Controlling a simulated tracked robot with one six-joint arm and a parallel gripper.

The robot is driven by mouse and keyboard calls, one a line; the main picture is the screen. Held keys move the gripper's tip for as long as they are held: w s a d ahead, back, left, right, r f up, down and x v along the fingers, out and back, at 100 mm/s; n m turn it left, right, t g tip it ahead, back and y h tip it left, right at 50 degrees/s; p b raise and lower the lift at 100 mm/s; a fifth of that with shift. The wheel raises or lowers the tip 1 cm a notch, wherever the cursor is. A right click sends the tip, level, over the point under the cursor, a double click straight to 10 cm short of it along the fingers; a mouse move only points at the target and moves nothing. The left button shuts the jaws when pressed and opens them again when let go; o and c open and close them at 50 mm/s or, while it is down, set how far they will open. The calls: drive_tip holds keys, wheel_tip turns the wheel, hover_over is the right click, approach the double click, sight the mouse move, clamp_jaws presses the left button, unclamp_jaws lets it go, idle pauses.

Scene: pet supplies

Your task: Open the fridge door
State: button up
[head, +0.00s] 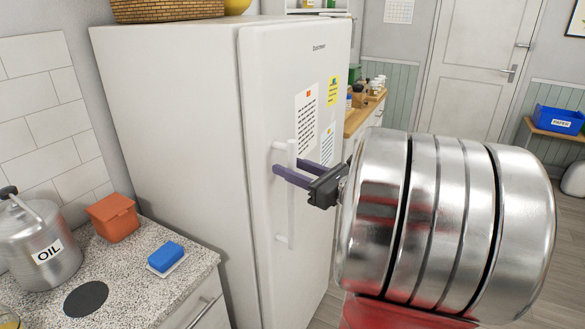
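The white fridge (175,120) stands in the middle of the head view. Its door (262,110) looks closed against the body. A white vertical bar handle (291,225) is on the door's front, standing off on brackets. My gripper (286,165) is at the handle's upper half, its two purple fingers apart and pointing toward the door. One fingertip shows left of the bar and the other right of it, so the bar appears between them. I cannot tell whether either finger touches it. My metal arm hides part of the scene to the right.
A speckled counter (130,290) at left holds an oil pot (40,250), an orange container (113,217) and a blue sponge (165,255). A wicker basket (165,10) sits on the fridge. Another counter (362,115) stands beyond. Some floor (325,310) is visible before the fridge.

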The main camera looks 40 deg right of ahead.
drive_tip(key=shift+c, duration=0.2)
clamp_jaws()
idle(0.4)
